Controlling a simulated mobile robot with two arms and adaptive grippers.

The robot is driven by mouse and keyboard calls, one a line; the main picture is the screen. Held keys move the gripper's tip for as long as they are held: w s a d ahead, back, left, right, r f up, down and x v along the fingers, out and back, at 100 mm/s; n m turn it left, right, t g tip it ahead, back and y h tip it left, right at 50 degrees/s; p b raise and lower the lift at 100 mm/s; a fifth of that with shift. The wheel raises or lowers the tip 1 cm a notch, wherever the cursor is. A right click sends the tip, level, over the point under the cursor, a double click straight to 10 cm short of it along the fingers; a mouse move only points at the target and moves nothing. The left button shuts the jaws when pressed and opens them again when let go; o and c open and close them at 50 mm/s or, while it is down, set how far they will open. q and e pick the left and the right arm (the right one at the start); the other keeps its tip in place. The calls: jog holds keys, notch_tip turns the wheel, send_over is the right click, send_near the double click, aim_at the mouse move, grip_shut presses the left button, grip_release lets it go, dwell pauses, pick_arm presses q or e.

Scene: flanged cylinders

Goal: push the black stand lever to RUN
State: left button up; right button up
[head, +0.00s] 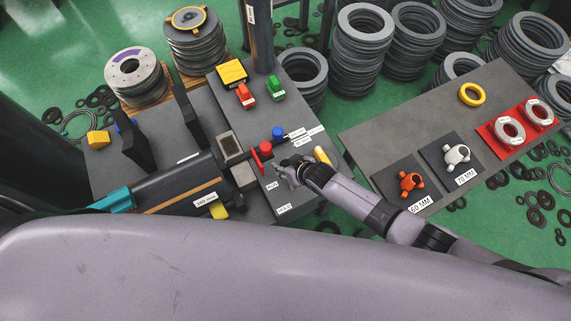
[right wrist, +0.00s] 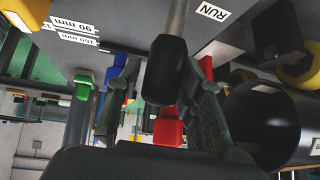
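My right gripper (head: 287,170) is over the right part of the dark bench, beside the RUN label (head: 271,185) and the HOLD label (head: 284,209). In the right wrist view, the black lever knob (right wrist: 175,70) on its grey rod (right wrist: 178,18) stands in front of the gripper (right wrist: 166,75), between its two spread fingers. I cannot tell whether a finger touches it. The RUN label also shows in that view (right wrist: 213,11), right of the rod. In the head view the lever is hidden or too small to make out by the gripper. My left gripper is not in view.
A red knob (head: 265,148) and a blue knob (head: 278,132) stand close behind the gripper. A yellow part (head: 322,155) is just right of it. A dark cylinder (head: 180,187) lies to the left. A grey table (head: 375,135) with orange and white parts is at right.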

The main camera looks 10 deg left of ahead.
jog(key=shift+o, duration=1.2)
jog(key=shift+s, duration=0.1)
jog(key=v, duration=1.2)
